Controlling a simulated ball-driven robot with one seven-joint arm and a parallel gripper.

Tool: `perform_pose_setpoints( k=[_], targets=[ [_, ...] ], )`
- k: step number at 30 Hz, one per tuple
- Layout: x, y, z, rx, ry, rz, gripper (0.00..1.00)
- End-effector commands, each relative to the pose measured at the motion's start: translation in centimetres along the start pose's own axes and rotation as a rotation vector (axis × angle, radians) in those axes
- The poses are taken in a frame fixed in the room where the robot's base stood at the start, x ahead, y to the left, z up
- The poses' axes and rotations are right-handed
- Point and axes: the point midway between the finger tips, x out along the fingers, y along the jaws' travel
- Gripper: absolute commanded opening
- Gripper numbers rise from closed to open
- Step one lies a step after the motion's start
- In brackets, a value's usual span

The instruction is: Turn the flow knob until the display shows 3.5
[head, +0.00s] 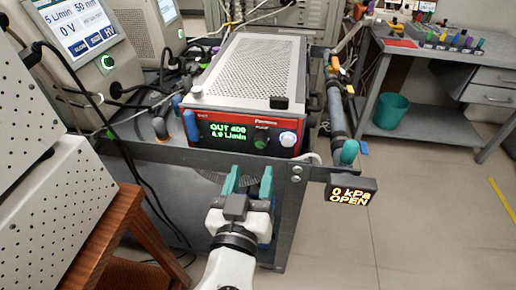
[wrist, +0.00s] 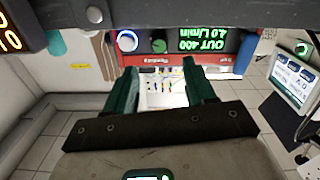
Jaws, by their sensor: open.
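The flow knob (head: 287,138) is a round pale knob at the right end of the red front panel of a silver-topped device (head: 254,72). In the upside-down wrist view, the knob (wrist: 127,40) shows at the upper left with a blue ring. The green-lit display (head: 227,135) reads OUT 400 above a flow in L/min; its first digit is hard to read. The display also shows in the wrist view (wrist: 203,42). My gripper (head: 249,174), with teal fingers, is open and empty, in front of and below the panel, apart from the knob. Its fingers (wrist: 160,72) also show in the wrist view.
A grey bench edge (head: 240,162) runs between my gripper and the device. A small sign (head: 351,191) reading 0 kPa OPEN hangs at the right, below a teal-handled pipe. A wooden stand (head: 105,240) is at the left.

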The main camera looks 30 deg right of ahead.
Motion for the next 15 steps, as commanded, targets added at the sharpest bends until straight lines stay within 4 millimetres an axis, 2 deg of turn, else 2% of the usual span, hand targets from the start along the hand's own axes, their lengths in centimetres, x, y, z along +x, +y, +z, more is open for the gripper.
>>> perform_pose_setpoints(
  k=[6,12,15],
  targets=[
    [4.2,0.1,0.0,-0.002,-0.001,0.004,0.55],
    [6.9,0.1,0.0,-0.002,-0.002,0.003,0.55],
    [7.6,0.1,0.0,-0.002,-0.001,0.002,0.55]
  ],
)
